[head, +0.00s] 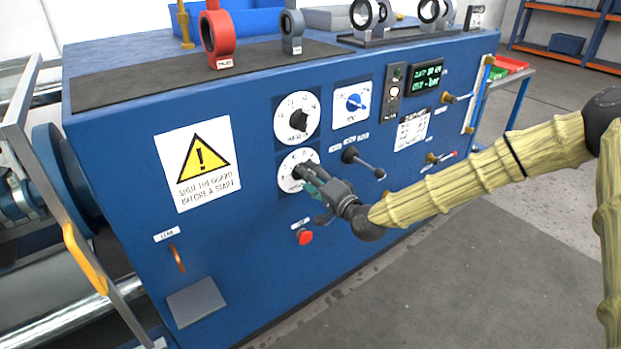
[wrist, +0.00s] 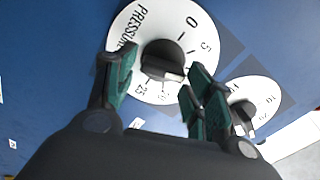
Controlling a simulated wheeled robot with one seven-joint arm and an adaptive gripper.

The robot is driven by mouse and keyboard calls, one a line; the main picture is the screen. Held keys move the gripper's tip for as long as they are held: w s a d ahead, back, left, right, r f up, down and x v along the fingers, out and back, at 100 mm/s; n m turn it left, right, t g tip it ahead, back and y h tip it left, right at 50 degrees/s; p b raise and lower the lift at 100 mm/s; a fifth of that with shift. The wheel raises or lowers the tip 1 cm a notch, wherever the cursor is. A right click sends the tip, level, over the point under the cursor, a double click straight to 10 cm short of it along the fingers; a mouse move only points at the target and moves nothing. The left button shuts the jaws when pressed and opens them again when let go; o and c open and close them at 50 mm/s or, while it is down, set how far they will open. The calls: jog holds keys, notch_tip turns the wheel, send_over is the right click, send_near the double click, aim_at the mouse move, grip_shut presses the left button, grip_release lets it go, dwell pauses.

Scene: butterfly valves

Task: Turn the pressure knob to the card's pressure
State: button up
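The white pressure dial (wrist: 190,42) faces my gripper in the wrist view, with its word PRESSURE and the marks 0, 5 and 25 readable. Its dark knob (wrist: 160,57) has a pale end toward the bottom of the picture; the exact mark it points at is unclear. My gripper (wrist: 161,66) is open, with green-padded fingers on either side of the knob and gaps to it. In the head view, my gripper (head: 309,177) is at the lower dial (head: 287,184), partly covering it. A white card (head: 412,131) is on the panel at right; its text is too small to read.
Another dial (head: 297,117) sits just above. A lever (head: 364,163) and a red button (head: 305,237) are close to my gripper. A green-lit display (head: 427,78) and a blue-pointer dial (head: 352,103) are farther right. Clear floor lies in front of the blue machine.

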dwell(0.3)
jog(key=v, duration=1.2)
jog(key=s+a+f+n+g+h, duration=0.1)
jog(key=s+f+g, duration=0.3)
jog(key=f, duration=0.5)
jog(key=s+a+f+n+g+h, duration=0.1)
jog(key=s+f, duration=0.4)
jog(key=f, duration=0.3)
jog(key=s+d+f+n+g+h, duration=0.25)
jog(key=s+d+f+g, duration=0.2)
jog(key=s+f, duration=0.65)
jog(key=s+d+f+n+g+h, duration=0.1)
jog(key=s+d+f+g+h, duration=0.3)
jog(key=s+f, duration=0.6)
jog(key=s+d+n+g+h, duration=0.1)
jog(key=s+d+h, duration=0.1)
jog(key=s+d, duration=0.8)
jog(key=r+p, duration=0.5)
jog(key=s+a+r+p, duration=0.1)
jog(key=r+p, duration=0.9)
jog(key=p, duration=0.1)
jog(key=shift+s+a+r, duration=0.3)
jog(key=shift+a, duration=0.1)
